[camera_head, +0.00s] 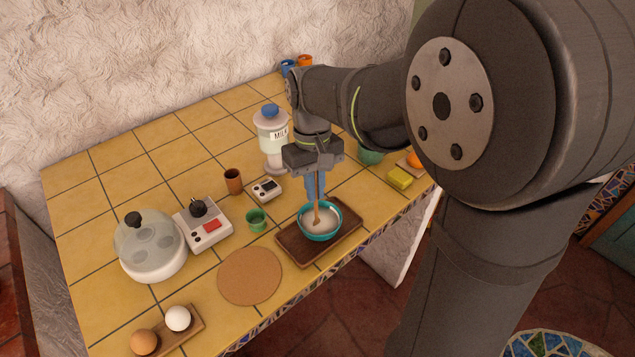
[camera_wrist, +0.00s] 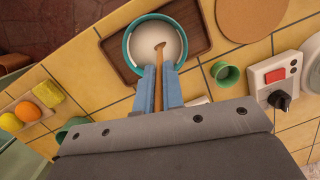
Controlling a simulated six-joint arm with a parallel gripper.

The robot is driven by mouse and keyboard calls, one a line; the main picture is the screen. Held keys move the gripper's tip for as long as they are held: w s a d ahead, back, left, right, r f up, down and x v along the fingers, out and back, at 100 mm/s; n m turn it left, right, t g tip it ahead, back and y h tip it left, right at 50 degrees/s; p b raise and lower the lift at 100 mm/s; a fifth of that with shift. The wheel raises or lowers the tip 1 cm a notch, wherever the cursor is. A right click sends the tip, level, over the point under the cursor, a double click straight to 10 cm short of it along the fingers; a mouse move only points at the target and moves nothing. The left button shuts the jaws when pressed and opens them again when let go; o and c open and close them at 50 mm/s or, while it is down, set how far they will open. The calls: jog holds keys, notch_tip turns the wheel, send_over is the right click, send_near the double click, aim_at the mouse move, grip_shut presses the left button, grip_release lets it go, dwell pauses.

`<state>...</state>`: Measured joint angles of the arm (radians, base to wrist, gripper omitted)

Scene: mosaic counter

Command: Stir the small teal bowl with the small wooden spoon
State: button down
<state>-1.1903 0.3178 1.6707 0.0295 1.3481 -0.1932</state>
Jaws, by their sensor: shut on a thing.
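The small teal bowl (camera_head: 334,232) stands on a dark wooden tray (camera_head: 291,245) and holds a whitish content. It also shows in the wrist view (camera_wrist: 128,46). My gripper (camera_head: 316,190) is above the bowl, its blue fingers (camera_wrist: 158,88) shut on the wooden spoon (camera_wrist: 167,62). The spoon (camera_head: 317,208) points down, with its lower end inside the bowl at the whitish content. Whether the tip touches the bowl's bottom cannot be told.
A milk dispenser (camera_head: 271,150) stands behind. A yellow sponge (camera_head: 400,178) lies to the right. The counter's front edge is close to the tray.

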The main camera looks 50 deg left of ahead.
jog(key=shift+w+a, duration=0.1)
jog(key=shift+w, duration=0.35)
notch_tip(320, 180, up, 9)
jog(key=shift+w+a+r, duration=0.2)
jog(key=shift+w+a, duration=0.1)
jog(key=shift+a, duration=0.15)
dwell(0.6)
jog(key=shift+w, duration=0.1)
